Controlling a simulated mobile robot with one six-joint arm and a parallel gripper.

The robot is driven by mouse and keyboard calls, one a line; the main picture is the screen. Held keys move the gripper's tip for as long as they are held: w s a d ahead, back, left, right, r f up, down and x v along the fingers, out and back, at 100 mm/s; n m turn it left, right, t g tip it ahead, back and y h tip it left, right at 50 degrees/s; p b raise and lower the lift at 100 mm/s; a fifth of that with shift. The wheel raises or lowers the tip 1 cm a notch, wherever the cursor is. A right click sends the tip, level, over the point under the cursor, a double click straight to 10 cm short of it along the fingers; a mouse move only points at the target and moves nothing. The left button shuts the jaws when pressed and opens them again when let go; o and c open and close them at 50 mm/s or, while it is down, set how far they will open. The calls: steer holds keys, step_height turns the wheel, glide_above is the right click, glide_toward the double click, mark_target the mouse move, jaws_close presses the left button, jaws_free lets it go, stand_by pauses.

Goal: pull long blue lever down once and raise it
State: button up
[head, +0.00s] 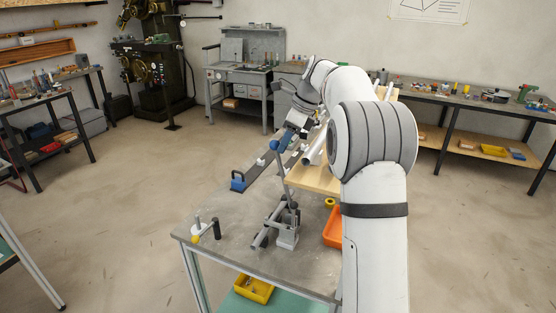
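The long lever (283,176) has a grey shaft and a blue knob (275,145) at its top. It stands raised, close to upright, from a grey metal bracket (286,235) on the workbench. My gripper (284,140) is at the end of my white arm, which reaches over from the right and bends down. Its tip lies close to the blue knob in the picture. I cannot tell whether it touches the knob, or whether its fingers are open or shut, as the area is small and cluttered.
The grey workbench (225,222) carries a blue block with a black handle (238,182), a small clamp with a yellow tip (197,237), a wooden board (315,180) and an orange bin (333,228). A yellow bin (254,288) sits on the lower shelf.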

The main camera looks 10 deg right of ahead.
mark_target(278, 157)
steer(key=x, duration=0.6)
steer(key=shift+c, duration=0.2)
jaws_close()
